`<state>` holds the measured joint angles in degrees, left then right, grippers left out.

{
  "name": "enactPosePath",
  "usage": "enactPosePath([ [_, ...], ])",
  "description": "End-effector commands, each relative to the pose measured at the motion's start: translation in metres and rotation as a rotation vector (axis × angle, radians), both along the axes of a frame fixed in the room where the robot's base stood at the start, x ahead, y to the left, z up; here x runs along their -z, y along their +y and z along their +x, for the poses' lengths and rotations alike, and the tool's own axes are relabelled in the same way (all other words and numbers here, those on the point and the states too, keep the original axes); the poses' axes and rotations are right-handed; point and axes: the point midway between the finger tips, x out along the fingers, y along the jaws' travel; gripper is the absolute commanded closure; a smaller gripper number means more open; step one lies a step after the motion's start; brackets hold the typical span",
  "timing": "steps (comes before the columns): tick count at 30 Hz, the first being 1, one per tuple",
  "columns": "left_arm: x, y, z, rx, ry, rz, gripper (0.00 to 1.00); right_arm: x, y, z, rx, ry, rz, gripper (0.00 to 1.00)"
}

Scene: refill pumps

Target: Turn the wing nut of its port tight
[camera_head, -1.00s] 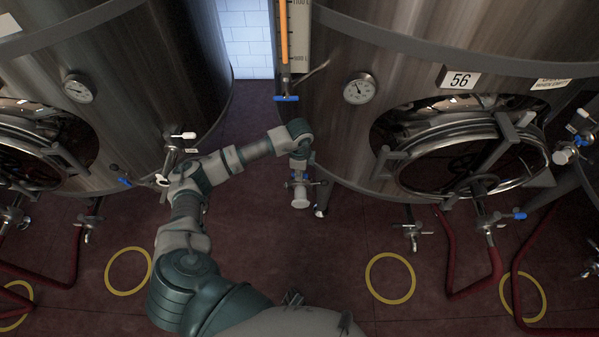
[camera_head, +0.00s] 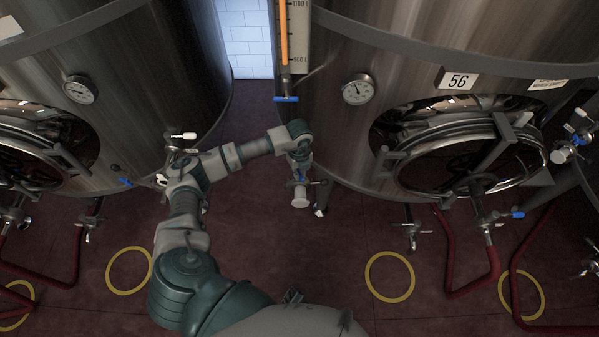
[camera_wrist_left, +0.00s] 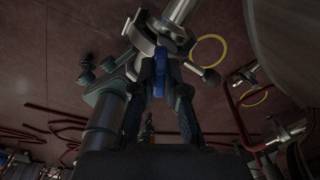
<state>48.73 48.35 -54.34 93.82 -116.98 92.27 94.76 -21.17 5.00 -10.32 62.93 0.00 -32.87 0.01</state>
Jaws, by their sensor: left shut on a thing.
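In the left wrist view a blue wing nut (camera_wrist_left: 160,68) sits on a metal clamp of the port (camera_wrist_left: 152,42), which has a pipe running up and to the right. My left gripper (camera_wrist_left: 160,88) has its two dark fingers on either side of the blue wing nut and is shut on it. In the head view my left gripper (camera_head: 299,172) is low at the front of the middle tank, just above the pale round port end (camera_head: 300,198). The wing nut is too small there to make out well. My right gripper is not in view.
The tank marked 56 (camera_head: 335,120) stands right of my arm, another tank (camera_head: 140,70) on the left. A blue-handled valve (camera_head: 286,98) sits under the level gauge. Red hoses (camera_head: 450,250) and yellow rings (camera_head: 390,278) lie on the floor, which is clear between the tanks.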

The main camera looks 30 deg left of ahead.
Motion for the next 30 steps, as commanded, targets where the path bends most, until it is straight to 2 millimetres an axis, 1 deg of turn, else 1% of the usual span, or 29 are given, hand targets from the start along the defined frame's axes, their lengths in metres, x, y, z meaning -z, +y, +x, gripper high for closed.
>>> enactPosePath([
  [1,-0.002,0.001,0.002,0.042,-0.009,0.002,1.0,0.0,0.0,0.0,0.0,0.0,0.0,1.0],
  [9,-0.002,0.001,0.002,0.298,-0.01,0.003,1.0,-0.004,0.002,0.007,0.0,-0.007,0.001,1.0],
  [20,-0.002,0.001,0.002,0.64,-0.013,0.004,1.0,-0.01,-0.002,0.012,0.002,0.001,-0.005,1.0],
  [26,-0.002,0.001,0.002,0.829,-0.014,0.005,1.0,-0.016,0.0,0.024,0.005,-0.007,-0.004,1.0],
  [28,-0.002,0.001,0.003,0.895,-0.014,0.006,1.0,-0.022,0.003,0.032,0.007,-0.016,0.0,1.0],
  [30,-0.002,0.002,0.002,0.961,-0.014,0.008,1.0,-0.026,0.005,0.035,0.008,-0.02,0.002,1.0],
])
